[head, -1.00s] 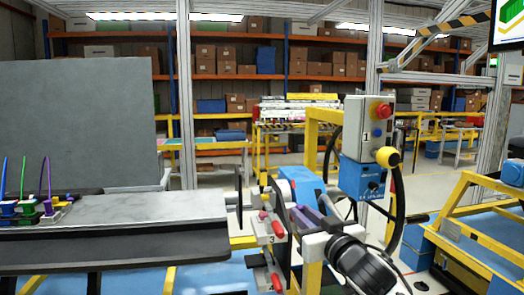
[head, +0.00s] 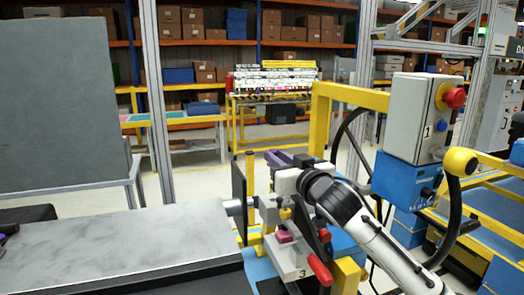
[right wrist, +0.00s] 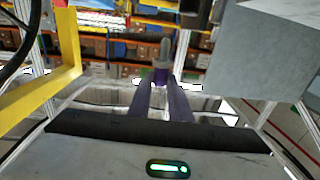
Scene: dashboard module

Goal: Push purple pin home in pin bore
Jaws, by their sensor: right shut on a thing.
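In the right wrist view my right gripper (right wrist: 162,92) is shut on the purple pin (right wrist: 161,76). A grey shaft stands up from the pin's purple part, beyond the fingertips. In the head view the right gripper (head: 280,157) is behind the clamp fixture (head: 290,258) marked 3, its purple-grey fingers pointing away from me. The pin cannot be told apart from the fingers there. I cannot make out the pin bore in either view. My left gripper is not in view.
A grey panel-topped bench (head: 130,245) reaches the fixture from the left. A red-handled clamp (head: 319,269) is at the fixture's front. A control box (head: 418,118) with a red button stands right, beside a yellow frame (head: 350,96). A grey board (head: 65,105) stands at far left.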

